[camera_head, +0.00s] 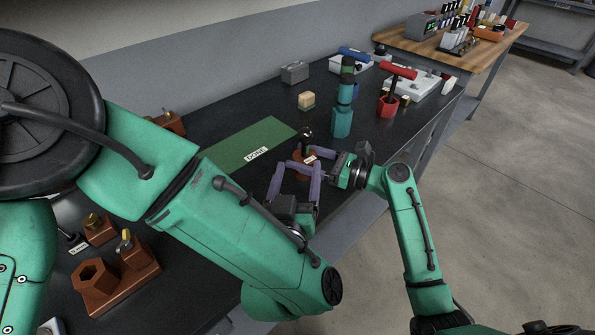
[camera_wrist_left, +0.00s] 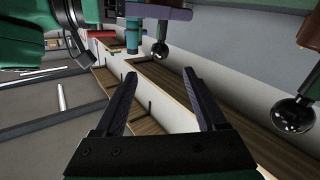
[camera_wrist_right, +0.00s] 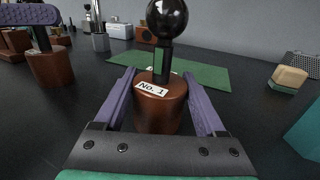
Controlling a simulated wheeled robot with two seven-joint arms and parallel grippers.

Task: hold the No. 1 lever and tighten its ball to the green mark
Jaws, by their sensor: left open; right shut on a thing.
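The No. 1 lever (camera_wrist_right: 160,105) has a brown round base with a white label, a dark rod with a green band (camera_wrist_right: 162,60), and a black ball (camera_wrist_right: 168,18) on top, seen in the right wrist view. My right gripper (camera_head: 314,160) is shut on its base, one finger on each side. In the head view the ball (camera_head: 307,132) stands above the base. My left gripper (camera_head: 297,172) is open and empty beside it, on the near side. In the left wrist view the ball (camera_wrist_left: 160,51) is beyond the open fingers, not between them.
Another black-balled lever (camera_wrist_left: 295,112) is close to my left gripper. A green mat labelled DONE (camera_head: 245,148) lies behind. Brown fixtures (camera_head: 115,278) stand at left.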

